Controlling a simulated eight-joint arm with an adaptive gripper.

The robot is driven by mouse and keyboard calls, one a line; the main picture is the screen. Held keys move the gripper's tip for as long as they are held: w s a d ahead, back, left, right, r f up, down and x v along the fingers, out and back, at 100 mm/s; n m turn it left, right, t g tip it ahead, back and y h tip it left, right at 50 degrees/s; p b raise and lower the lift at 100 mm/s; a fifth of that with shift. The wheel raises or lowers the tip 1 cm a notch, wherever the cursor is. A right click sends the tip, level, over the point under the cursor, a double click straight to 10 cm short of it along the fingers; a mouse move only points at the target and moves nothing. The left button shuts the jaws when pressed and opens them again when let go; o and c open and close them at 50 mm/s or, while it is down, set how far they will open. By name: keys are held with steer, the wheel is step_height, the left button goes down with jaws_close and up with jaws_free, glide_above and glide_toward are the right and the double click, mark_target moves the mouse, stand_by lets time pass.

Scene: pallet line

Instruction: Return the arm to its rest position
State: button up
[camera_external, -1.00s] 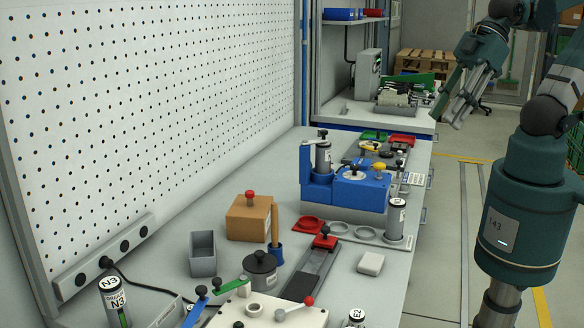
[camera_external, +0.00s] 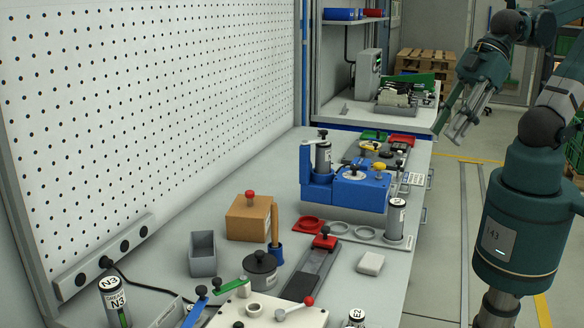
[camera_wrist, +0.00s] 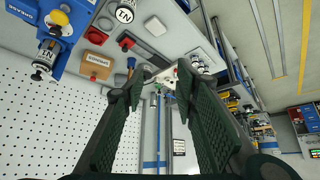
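My gripper (camera_external: 451,133) hangs in the air at the upper right of the external view, beyond the right edge of the long workbench (camera_external: 385,285). Its fingers point down and to the left. In the wrist view my gripper (camera_wrist: 160,72) shows two dark ribbed fingers standing apart, with nothing held between them. My arm is bent, raised above its teal base column at the right. The gripper appears clear of the bench.
The bench holds a blue fixture (camera_external: 345,190), a brown box (camera_external: 248,217), a grey bin (camera_external: 203,254) and a labelled cylinder (camera_external: 396,220). A white pegboard (camera_external: 150,90) stands along the left. A second bench with a green-lidded box is behind. Floor shows between the bench and my base.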

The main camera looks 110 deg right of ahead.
step_height(320, 180, down, 6)
steer(key=b, duration=0.5)
steer(key=shift+r, duration=0.1)
stand_by(0.9)
